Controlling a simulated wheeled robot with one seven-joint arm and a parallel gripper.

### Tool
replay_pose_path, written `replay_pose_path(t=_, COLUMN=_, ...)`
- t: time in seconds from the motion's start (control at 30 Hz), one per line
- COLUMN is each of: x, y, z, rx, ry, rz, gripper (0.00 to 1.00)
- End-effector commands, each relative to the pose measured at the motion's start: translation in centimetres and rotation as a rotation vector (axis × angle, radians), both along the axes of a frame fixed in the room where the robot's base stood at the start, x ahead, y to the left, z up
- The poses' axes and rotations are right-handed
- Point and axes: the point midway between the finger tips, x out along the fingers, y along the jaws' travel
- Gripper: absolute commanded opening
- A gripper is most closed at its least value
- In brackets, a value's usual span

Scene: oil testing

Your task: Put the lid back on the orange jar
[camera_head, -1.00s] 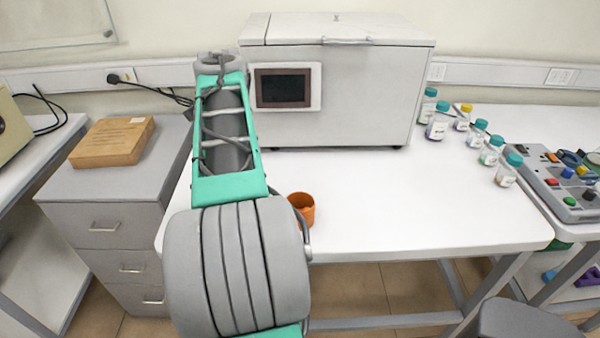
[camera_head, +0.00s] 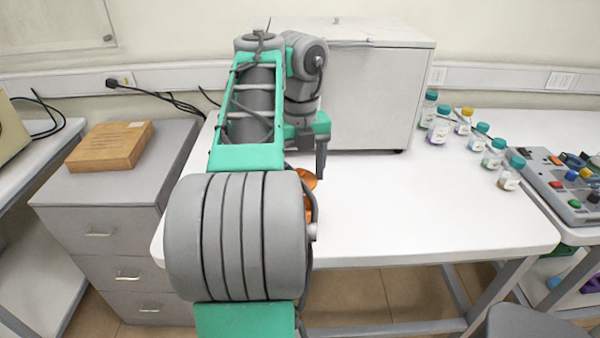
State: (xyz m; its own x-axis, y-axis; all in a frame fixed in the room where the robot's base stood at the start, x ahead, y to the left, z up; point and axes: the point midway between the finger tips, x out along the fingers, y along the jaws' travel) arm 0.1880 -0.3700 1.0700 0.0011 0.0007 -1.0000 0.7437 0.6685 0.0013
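The orange jar (camera_head: 308,208) stands on the white table, mostly hidden behind my arm; only a strip of its right side shows. An orange lid (camera_head: 307,179) shows just above and behind the jar, looking tilted. Its left part is hidden by my arm. My gripper (camera_head: 309,172) points down over this spot, with one dark finger visible at the lid's right edge; the other finger is hidden. The lid hangs at the gripper, so it appears held. I cannot tell whether the lid touches the jar's rim.
A large grey-white box machine (camera_head: 375,95) stands behind my arm. Several small bottles with teal and yellow caps (camera_head: 440,125) stand at the right, near a control panel (camera_head: 565,185). A cardboard box (camera_head: 110,146) lies on the left cabinet. The table's middle (camera_head: 420,205) is clear.

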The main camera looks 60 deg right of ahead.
Motion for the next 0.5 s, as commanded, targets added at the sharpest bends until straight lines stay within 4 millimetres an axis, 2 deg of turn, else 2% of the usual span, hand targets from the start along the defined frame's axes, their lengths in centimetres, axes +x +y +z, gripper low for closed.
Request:
replay_pose_path(t=0.17, x=0.0, y=0.0, z=-1.1, rx=0.0, ry=0.0, rz=-0.004, gripper=0.32)
replay_pose_path(t=0.5, x=0.0, y=0.0, z=-5.0, rx=-0.001, ry=-0.001, rz=0.0, gripper=0.32)
